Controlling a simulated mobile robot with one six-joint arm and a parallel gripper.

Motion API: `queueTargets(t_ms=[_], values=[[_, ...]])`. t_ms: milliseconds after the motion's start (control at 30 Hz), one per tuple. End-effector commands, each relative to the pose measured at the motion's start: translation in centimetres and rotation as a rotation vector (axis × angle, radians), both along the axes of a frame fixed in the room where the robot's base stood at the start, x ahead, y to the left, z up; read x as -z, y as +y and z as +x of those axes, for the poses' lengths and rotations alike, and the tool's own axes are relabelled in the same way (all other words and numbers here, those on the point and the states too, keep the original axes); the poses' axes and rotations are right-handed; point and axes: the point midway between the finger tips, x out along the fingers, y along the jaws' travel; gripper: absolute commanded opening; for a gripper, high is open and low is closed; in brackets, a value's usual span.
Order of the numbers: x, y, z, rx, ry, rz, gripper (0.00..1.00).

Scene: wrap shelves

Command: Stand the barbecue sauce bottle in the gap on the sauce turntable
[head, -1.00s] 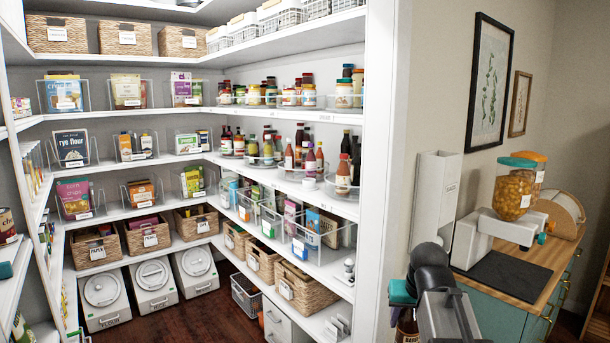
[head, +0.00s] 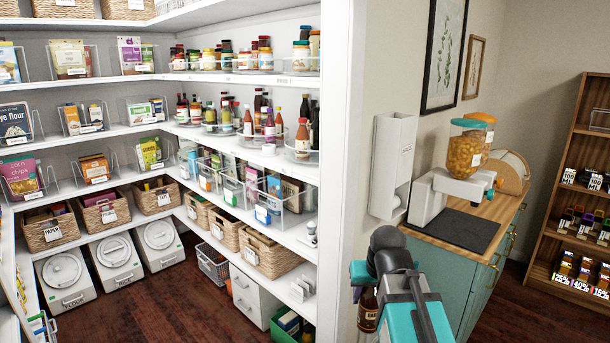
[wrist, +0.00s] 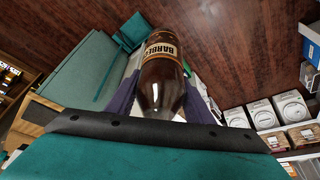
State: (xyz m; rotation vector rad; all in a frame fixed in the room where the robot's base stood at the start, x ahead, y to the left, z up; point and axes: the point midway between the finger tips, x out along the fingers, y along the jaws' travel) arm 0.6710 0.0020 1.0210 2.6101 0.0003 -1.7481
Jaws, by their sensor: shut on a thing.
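The barbecue sauce bottle (wrist: 162,75) is dark brown with a tan label. In the wrist view it sits between the purple fingers of my gripper (wrist: 155,100), which is shut on it. Sauce bottles stand on clear round turntables on the middle shelf of the pantry. One turntable (head: 303,154) at the right end of that shelf holds a red-brown bottle; another (head: 262,139) is to its left. I cannot tell which one has the gap.
The white pantry wall edge (head: 338,150) stands between my arm and the shelves. A teal cabinet with a wooden top (head: 490,210) and cereal dispenser (head: 463,155) is at the right. A green crate (head: 285,325) stands low by the opening. Dark wood floor is clear in front of the pantry.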

Motion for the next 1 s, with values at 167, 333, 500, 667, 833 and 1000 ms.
queueTargets(t_ms=[167,333,500,667,833,1000], values=[[1.6,-0.1,-1.6,0.000,0.000,0.000,0.12],[2.2,-0.3,-2.0,0.001,0.000,0.000,0.12],[2.2,-0.3,-1.9,0.001,0.000,0.000,0.12],[2.2,-0.3,-1.9,0.001,0.000,0.000,0.12],[2.2,-0.3,-1.9,0.001,0.000,0.000,0.12],[2.2,-0.2,-2.0,0.001,0.002,0.000,0.12]])
